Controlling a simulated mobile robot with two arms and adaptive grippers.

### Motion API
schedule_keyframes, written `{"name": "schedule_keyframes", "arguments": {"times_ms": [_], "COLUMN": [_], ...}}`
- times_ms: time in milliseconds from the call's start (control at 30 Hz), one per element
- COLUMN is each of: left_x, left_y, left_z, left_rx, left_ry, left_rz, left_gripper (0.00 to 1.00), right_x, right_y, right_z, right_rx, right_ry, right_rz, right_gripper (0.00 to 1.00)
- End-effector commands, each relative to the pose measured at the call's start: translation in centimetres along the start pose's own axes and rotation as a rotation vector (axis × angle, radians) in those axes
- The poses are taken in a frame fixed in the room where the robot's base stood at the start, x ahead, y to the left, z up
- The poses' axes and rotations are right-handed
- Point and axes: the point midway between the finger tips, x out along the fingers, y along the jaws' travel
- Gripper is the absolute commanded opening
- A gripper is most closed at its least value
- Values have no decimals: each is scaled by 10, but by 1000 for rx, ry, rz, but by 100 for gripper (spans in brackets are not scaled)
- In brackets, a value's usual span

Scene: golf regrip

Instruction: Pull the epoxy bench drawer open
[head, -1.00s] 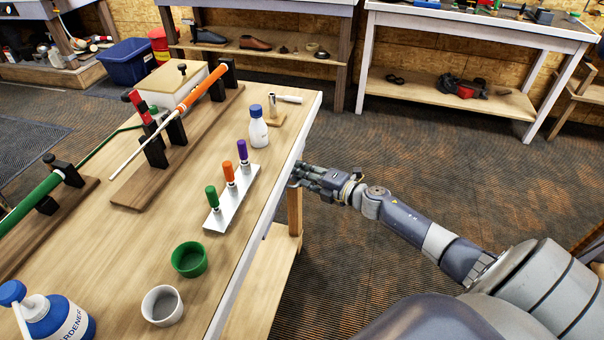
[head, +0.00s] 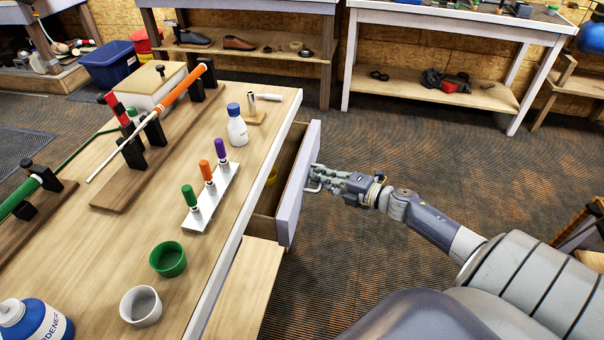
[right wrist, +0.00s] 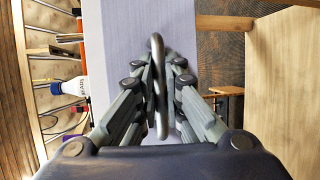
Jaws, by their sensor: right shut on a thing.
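The epoxy bench drawer (head: 298,184) stands partly open at the bench's right edge. Its pale front is pulled out, and part of its wooden inside shows, with something yellow in it. My right gripper (head: 317,180) is at the drawer front, shut on the metal handle. In the right wrist view the handle (right wrist: 157,85) stands between the fingers, against the pale drawer front (right wrist: 118,25). My left gripper is not in view.
The bench top (head: 215,255) carries a green cup (head: 168,259), a white cup (head: 141,306), a hardener bottle (head: 38,322), a rack of handled tools (head: 211,200), a white bottle (head: 237,126) and a clamped golf club (head: 150,122). Open floor lies right of the drawer.

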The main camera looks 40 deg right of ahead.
Motion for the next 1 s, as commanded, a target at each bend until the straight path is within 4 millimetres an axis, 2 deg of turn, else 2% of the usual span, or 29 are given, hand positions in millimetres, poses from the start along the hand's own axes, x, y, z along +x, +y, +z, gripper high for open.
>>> {"name": "schedule_keyframes", "arguments": {"times_ms": [33, 200, 433, 633, 1000], "left_x": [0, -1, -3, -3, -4], "left_y": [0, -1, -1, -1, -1], "left_z": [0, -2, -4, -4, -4], "left_rx": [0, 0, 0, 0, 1], "left_ry": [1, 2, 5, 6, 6], "left_rz": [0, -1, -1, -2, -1], "left_gripper": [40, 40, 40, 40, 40], "right_x": [-13, -48, -82, -96, -99], "right_y": [-6, -13, -20, -23, -24], "right_z": [4, 19, 33, 39, 40], "right_rx": [1, 2, 2, 0, 1], "right_ry": [-1, -2, -1, -1, 1], "right_rz": [-7, -6, -3, -2, -1], "right_gripper": [0, 0, 0, 0, 0]}}
